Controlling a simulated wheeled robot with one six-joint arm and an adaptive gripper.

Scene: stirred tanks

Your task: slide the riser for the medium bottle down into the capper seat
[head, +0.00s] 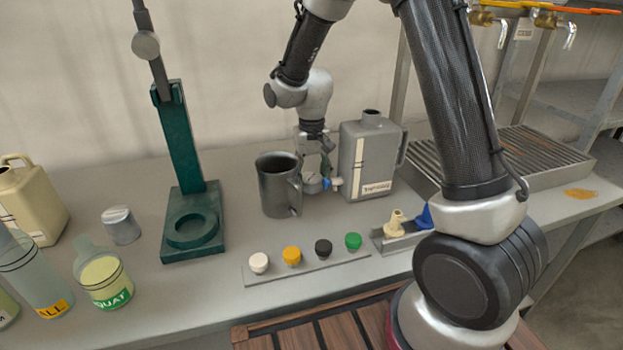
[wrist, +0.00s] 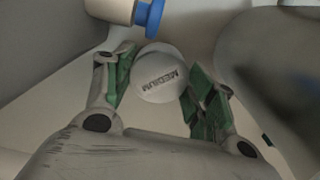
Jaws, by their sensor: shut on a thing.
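My gripper (head: 314,160) points down between the dark mug and the grey jug. In the wrist view my gripper (wrist: 160,88) has its green finger pads on either side of a pale round riser (wrist: 158,72) lettered MEDIUM, and it is shut on that riser. In the head view the riser (head: 312,185) shows as a short grey cylinder under the fingers; I cannot tell whether it touches the bench. The green capper (head: 178,140) stands well to the left, with a ring-shaped seat (head: 192,230) on its base. The seat looks empty.
The dark mug (head: 276,185) stands close left of my gripper, the grey jug (head: 366,160) close right. A cream and blue fitting (wrist: 130,12) is near the fingers. Several caps line a strip (head: 308,269) in front. A grey cylinder (head: 121,226) and bottles stand left of the capper.

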